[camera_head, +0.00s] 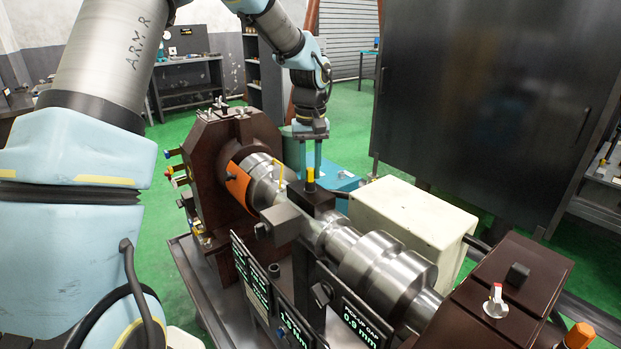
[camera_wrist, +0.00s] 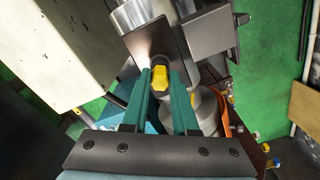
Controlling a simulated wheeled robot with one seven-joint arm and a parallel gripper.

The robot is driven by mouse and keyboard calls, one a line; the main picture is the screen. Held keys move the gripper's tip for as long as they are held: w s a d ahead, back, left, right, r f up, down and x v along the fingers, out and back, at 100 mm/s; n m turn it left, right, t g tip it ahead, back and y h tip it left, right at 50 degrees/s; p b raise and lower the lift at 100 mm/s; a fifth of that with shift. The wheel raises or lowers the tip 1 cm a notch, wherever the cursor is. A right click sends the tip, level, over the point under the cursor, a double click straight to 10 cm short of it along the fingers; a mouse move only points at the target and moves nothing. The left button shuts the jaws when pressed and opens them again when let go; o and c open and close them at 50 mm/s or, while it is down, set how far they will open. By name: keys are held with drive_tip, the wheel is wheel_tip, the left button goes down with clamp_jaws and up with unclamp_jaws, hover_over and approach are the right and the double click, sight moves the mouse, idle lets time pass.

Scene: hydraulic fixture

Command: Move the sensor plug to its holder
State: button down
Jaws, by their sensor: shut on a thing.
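The sensor plug is a small yellow piece with a dark part, upright in the head view (camera_head: 311,175). In the wrist view the plug (camera_wrist: 160,79) is between the two teal fingertips. My gripper (camera_head: 311,176) points down and is shut on the plug; it also shows in the wrist view (camera_wrist: 161,80). A dark block (camera_head: 312,199) is directly below the plug, beside the steel shaft. I cannot tell whether this block is the holder, or whether the plug is in it or just above it.
The steel shaft (camera_head: 383,262) runs between a brown flange stand (camera_head: 216,150) and a brown box (camera_head: 520,275). A cream box (camera_head: 408,218) is close to the right of my gripper. Display panels (camera_head: 363,322) stand in front. A large dark cabinet (camera_head: 480,110) is behind.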

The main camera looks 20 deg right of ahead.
drive_tip(key=shift+r, duration=0.1)
drive_tip(key=shift+r+p, duration=1.9)
drive_tip(key=shift+r, duration=0.55)
drive_tip(key=c, duration=1.2)
unclamp_jaws()
clamp_jaws()
